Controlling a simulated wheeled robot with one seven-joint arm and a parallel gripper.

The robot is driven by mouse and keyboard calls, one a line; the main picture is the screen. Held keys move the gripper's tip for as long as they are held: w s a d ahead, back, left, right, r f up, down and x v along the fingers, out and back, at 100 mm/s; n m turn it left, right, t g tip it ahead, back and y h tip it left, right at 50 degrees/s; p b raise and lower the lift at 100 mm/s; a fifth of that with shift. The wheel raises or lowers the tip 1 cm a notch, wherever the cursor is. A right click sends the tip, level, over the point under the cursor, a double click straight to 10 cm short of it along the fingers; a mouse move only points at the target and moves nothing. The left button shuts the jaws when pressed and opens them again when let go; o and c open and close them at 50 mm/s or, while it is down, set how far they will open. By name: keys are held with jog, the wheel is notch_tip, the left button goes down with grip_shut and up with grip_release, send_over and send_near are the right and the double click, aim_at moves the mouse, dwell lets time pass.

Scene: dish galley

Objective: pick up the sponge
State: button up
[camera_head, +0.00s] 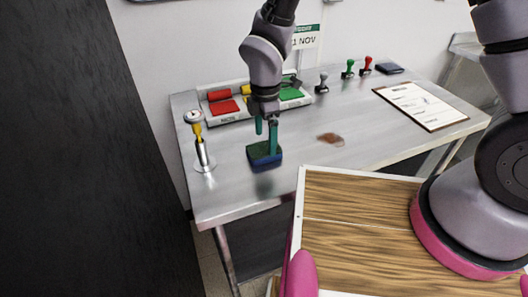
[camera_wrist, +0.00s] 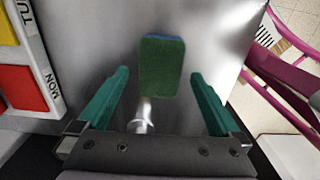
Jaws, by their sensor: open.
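The sponge (camera_head: 265,155) has a green top and a blue underside and lies on the steel table near its left front part. In the wrist view the sponge (camera_wrist: 162,66) shows green face up, ahead of and between the two teal fingers. My gripper (camera_head: 266,130) is open, pointing down close above the sponge in the head view. In the wrist view my gripper (camera_wrist: 158,82) has its fingers wide apart with nothing held. Part of the sponge is behind a finger in the head view; whether they touch I cannot tell.
A metal stand with a yellow part and round top (camera_head: 202,145) is left of the sponge. A tray (camera_head: 238,115) with coloured blocks is behind. A brown stain (camera_head: 331,139), clipboard (camera_head: 420,105) and several stamps (camera_head: 348,69) are to the right. The table front is clear.

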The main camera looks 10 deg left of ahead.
aim_at(266, 147)
notch_tip(266, 147, down, 4)
jog(key=shift+d+r, duration=0.1)
jog(key=shift+r, duration=0.1)
jog(key=c, duration=1.2)
notch_tip(266, 147, up, 10)
jog(key=shift+r, duration=0.1)
jog(key=shift+c, duration=0.2)
